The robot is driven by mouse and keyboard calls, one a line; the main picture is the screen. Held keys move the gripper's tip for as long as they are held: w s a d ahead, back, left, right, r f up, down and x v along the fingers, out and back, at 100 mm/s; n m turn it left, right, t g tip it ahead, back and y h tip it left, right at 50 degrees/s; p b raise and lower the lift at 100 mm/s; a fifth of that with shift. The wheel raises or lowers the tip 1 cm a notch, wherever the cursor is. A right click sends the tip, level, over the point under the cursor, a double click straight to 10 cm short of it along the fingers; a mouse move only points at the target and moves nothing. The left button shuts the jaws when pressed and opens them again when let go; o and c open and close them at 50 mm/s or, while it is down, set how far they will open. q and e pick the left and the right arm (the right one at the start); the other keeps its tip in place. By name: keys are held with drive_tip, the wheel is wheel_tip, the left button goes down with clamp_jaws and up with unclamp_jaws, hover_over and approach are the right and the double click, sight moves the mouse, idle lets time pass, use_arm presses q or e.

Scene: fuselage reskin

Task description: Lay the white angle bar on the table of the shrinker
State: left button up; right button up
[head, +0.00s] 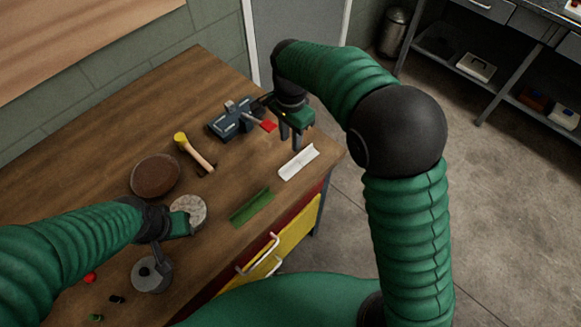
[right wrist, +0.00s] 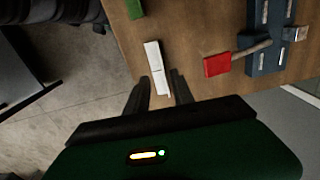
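The white angle bar (head: 299,162) lies on the wooden table near its right front corner; it also shows in the right wrist view (right wrist: 158,66). My right gripper (head: 291,141) is above the table just behind the bar. In the right wrist view its fingers (right wrist: 160,90) are apart with nothing gripped, and the bar's near end shows between and beyond the tips. The blue-grey shrinker (head: 229,120), with a red-ended handle (head: 268,126), stands left of the right gripper. My left gripper (head: 170,240) is low near a grey round block; its fingers are not clear.
A green angle bar (head: 252,207) lies left of the white one. A yellow-headed mallet (head: 195,153), a brown round pad (head: 155,175), the grey block (head: 189,208) and a round metal item (head: 151,275) occupy the left. Table edge runs close to the white bar.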

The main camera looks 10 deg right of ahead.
sight(289, 163)
drive_tip(key=f, duration=0.3)
drive_tip(key=a+f, duration=0.1)
drive_tip(key=f, duration=0.6)
drive_tip(key=shift+s+a+f, duration=0.1)
drive_tip(key=shift+s+a, duration=0.1)
drive_tip(key=shift+d+f, duration=0.15)
drive_tip(key=shift+f, duration=0.15)
drive_tip(key=shift+w+d+f, duration=0.1)
drive_tip(key=shift+d, duration=0.1)
drive_tip(key=shift+a, duration=0.1)
drive_tip(key=c, duration=0.4)
drive_tip(key=shift+a, duration=0.2)
clamp_jaws()
